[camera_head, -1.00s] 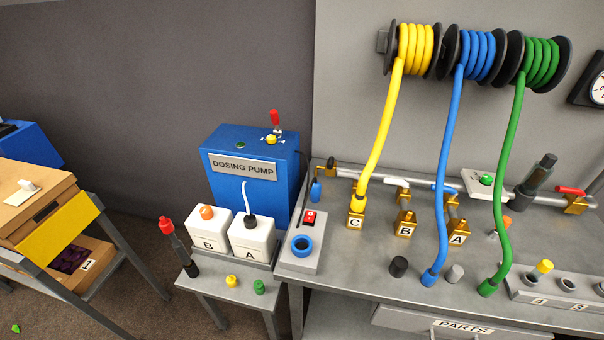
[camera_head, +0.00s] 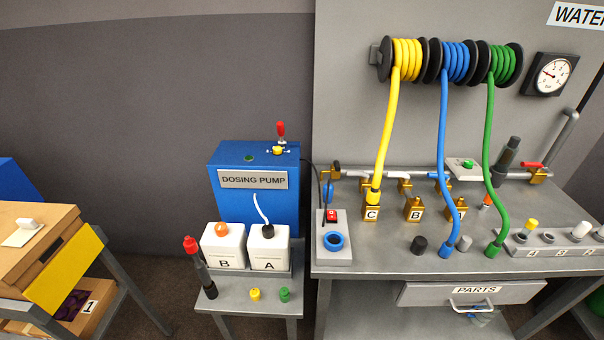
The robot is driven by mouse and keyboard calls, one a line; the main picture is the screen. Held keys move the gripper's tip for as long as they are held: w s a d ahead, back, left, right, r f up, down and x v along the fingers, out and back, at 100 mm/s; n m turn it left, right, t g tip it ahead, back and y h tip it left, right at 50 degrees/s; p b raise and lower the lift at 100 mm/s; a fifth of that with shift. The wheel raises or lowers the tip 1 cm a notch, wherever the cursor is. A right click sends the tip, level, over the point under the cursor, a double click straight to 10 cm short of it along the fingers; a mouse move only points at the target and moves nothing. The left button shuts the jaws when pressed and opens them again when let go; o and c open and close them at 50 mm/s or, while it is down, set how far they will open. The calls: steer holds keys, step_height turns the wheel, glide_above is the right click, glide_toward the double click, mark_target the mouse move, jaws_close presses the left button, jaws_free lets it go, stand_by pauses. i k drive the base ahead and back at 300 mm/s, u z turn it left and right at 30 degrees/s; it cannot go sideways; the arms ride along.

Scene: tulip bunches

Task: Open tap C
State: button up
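Tap C (camera_head: 371,212) is a brass outlet with a white "C" label on the grey workbench (camera_head: 385,262). The yellow hose (camera_head: 387,120) hangs from its reel and joins the top of tap C. Tap B (camera_head: 413,209) stands just to its right, with no hose on it. Another brass tap (camera_head: 457,208) is partly behind the blue hose (camera_head: 446,150). Pale levers lie along the pipe behind the taps. I cannot tell clearly how the lever of tap C is turned. My gripper is not in view.
The blue dosing pump (camera_head: 253,190) and white canisters A (camera_head: 270,250) and B (camera_head: 223,249) stand left of the bench. A grey box with a red switch (camera_head: 332,215) is close left of tap C. The green hose (camera_head: 489,150) hangs further right.

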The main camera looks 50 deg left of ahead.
mark_target(361, 174)
steer(key=u, duration=1.65)
steer(key=i, duration=1)
